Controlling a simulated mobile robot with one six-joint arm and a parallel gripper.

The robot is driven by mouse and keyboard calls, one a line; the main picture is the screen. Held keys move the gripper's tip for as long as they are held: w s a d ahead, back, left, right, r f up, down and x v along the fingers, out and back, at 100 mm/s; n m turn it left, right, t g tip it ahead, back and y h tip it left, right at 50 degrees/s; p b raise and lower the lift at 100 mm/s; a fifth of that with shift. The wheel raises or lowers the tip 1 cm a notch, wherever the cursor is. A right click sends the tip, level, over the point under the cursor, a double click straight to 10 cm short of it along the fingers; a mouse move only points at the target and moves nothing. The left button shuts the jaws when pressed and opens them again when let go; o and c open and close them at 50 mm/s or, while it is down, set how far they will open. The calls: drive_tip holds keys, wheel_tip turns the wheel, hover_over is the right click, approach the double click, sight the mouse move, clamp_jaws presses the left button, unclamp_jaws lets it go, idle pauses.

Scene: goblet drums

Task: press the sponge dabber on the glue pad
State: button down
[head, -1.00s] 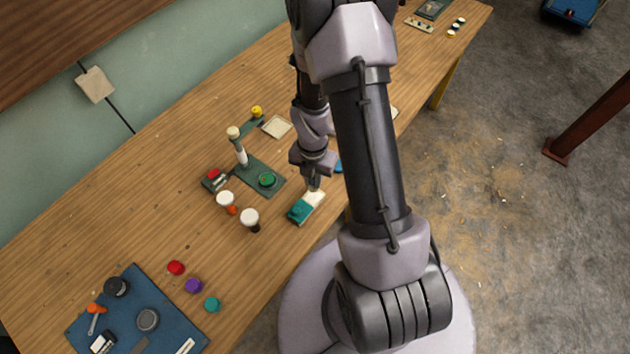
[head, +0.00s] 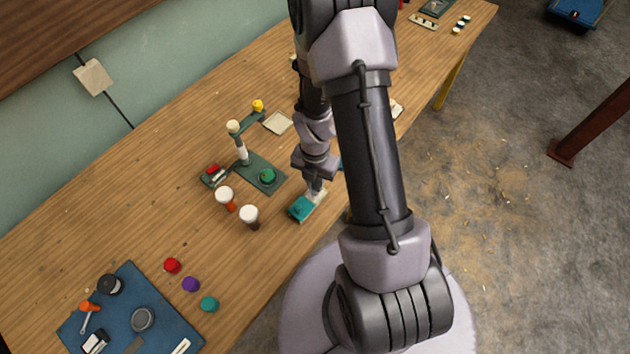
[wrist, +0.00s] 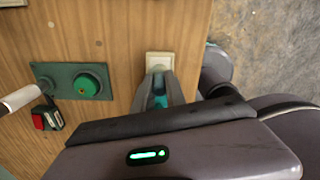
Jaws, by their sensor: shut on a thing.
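My gripper (head: 315,188) points down near the front edge of the table. In the wrist view my gripper (wrist: 161,76) is shut on the cream sponge dabber (wrist: 160,58), whose squarish pale block shows at the fingertips. In the head view the dabber (head: 318,195) is a small pale patch below the fingers.
A green-based stand (head: 262,172) with a green button and upright post stands left of my gripper. A blue mat (head: 165,330) with tools lies front left.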

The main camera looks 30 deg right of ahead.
drive_tip(key=shift+s+f+b, duration=0.1)
drive_tip(key=shift+f+b, duration=0.3)
drive_tip(key=shift+f, duration=0.15)
idle(1.1)
wheel_tip(320, 180, up, 7)
drive_tip(key=p, duration=0.6)
drive_tip(key=shift+r, duration=0.1)
idle(0.3)
drive_tip(key=shift+w+a+f+m+b, duration=0.25)
drive_tip(key=shift+w+m+b, duration=0.15)
drive_tip(key=shift+m+b, duration=0.3)
drive_tip(key=w+a+r+m+b, duration=0.1)
drive_tip(key=a+m+b, duration=0.4)
drive_tip(key=m, duration=0.6)
drive_tip(key=w+a+r+m+b, duration=0.1)
drive_tip(key=w+a+m+b, duration=0.2)
drive_tip(key=m, duration=0.9)
drive_tip(key=a+b, duration=0.2)
drive_tip(key=shift+w+r+m+b, duration=0.15)
drive_tip(key=shift+w+m+b, duration=0.15)
drive_tip(key=shift+b, duration=0.05)
